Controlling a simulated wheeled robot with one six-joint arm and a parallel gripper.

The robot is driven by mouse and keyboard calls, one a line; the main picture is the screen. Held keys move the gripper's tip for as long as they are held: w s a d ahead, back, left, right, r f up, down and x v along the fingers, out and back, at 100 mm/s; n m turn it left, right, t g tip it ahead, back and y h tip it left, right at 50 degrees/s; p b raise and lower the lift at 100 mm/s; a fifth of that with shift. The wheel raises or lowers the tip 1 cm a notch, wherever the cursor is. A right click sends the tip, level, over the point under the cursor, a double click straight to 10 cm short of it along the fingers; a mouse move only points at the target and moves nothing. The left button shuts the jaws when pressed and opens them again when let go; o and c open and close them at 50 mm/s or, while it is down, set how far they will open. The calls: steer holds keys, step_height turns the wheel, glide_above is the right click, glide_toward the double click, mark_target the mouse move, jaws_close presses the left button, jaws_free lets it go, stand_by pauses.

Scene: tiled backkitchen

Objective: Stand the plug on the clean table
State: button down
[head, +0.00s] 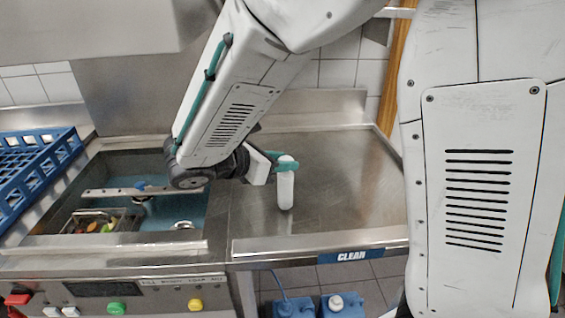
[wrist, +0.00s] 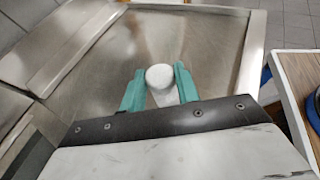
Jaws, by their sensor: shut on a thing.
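The plug (head: 286,188) is a white upright cylinder with a rounded top. My gripper (head: 284,164) is shut on it near its upper end, with teal fingers on either side. The wrist view shows the plug's round white top (wrist: 160,76) between the two fingertips (wrist: 159,88). The plug is over the left part of the clean table (head: 335,185), a bare steel surface with a blue CLEAN label on its front edge. I cannot tell whether its lower end touches the steel.
The sink (head: 215,212) with bluish water lies left of the table, with a metal basket (head: 100,220) of colourful bits in it. A blue rack (head: 35,165) stands at far left. Raised rims edge the table. Blue containers (head: 340,305) stand on the floor below. The table's right side is clear.

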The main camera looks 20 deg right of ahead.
steer(key=shift+f, duration=0.3)
steer(key=c, duration=1)
jaws_free()
steer(key=shift+f, duration=0.1)
steer(key=shift+c, duration=0.2)
